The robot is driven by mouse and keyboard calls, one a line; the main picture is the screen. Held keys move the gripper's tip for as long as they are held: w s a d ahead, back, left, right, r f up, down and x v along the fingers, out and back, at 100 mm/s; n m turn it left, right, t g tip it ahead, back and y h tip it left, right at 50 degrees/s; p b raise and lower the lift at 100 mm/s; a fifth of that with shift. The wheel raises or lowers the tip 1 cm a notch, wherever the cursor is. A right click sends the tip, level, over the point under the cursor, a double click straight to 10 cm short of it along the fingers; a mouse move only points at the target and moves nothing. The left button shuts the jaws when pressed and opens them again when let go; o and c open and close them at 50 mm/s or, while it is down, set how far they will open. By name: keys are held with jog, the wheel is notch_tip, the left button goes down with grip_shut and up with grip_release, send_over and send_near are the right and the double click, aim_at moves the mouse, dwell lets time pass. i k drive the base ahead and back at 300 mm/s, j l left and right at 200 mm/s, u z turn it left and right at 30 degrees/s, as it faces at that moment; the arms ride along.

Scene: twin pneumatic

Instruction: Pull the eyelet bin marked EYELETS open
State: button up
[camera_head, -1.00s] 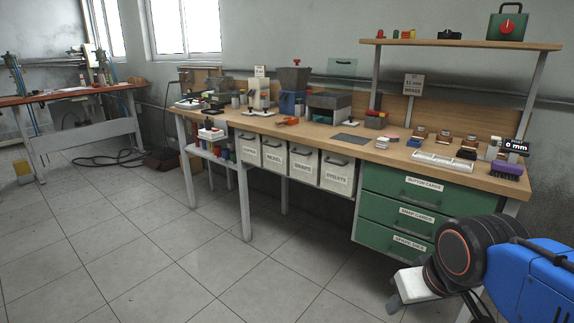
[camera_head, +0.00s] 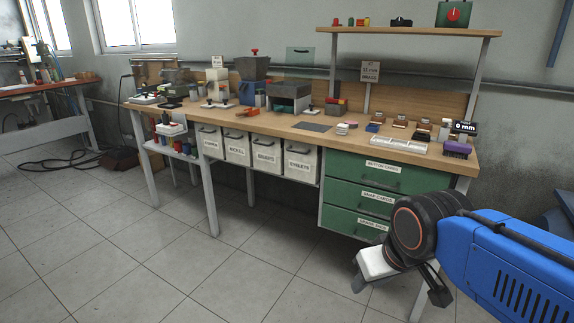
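The eyelet bin (camera_head: 301,164) is a pale grey-white bin with a dark handle and an EYELETS label. It hangs under the workbench top as the rightmost of a row of similar bins, and its front is level with theirs. My gripper (camera_head: 362,284) is at the lower right, in front of the green drawers, well apart from the bin and lower than it. A white block-like part and dark finger-like parts show at its end, pointing down and left. Whether the fingers are open or shut cannot be made out. Nothing shows held in it.
The wooden workbench (camera_head: 250,124) carries tools, boxes and small parts. Green drawers (camera_head: 362,198) sit right of the bins. A small side shelf (camera_head: 172,150) with bottles stands left. Bench legs (camera_head: 210,200) reach the floor. The tiled floor (camera_head: 200,270) in front is clear.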

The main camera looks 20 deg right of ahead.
aim_at(303, 160)
jog(key=i+l+u, duration=0.1)
jog(key=l, duration=0.35)
jog(key=i+l+u, duration=0.1)
jog(key=l, duration=0.35)
jog(key=l+u, duration=0.1)
jog(key=l, duration=0.4)
